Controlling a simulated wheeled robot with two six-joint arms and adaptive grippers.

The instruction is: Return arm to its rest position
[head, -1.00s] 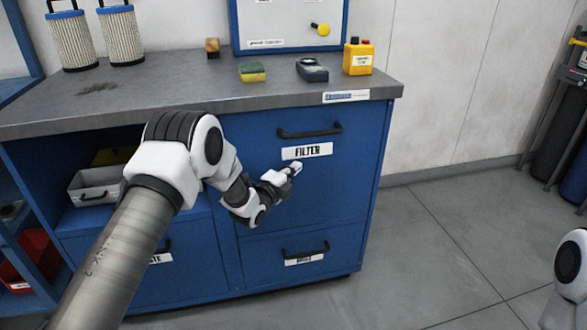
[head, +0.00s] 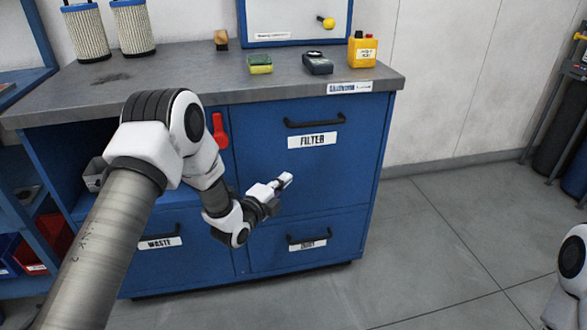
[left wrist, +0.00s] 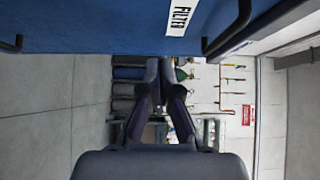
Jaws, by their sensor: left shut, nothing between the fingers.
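My left arm (head: 165,150) comes in from the lower left in the head view and bends in front of the blue cabinet (head: 260,165). My left gripper (head: 285,181) is shut and empty, in front of the drawer labelled FILTER and below that label (head: 312,140). In the left wrist view, the closed fingers (left wrist: 158,88) point away from the camera, with the cabinet front (left wrist: 90,38) along the top of the picture. Part of my right arm (head: 568,280) shows at the lower right in the head view; its gripper is out of view.
The FILTER drawer's black handle (head: 314,122) sticks out above my left gripper. The worktop (head: 190,85) bears two pleated filters (head: 133,28), a sponge (head: 260,64), a dark device (head: 318,64) and a yellow container (head: 362,50). Open floor (head: 440,240) lies to the right.

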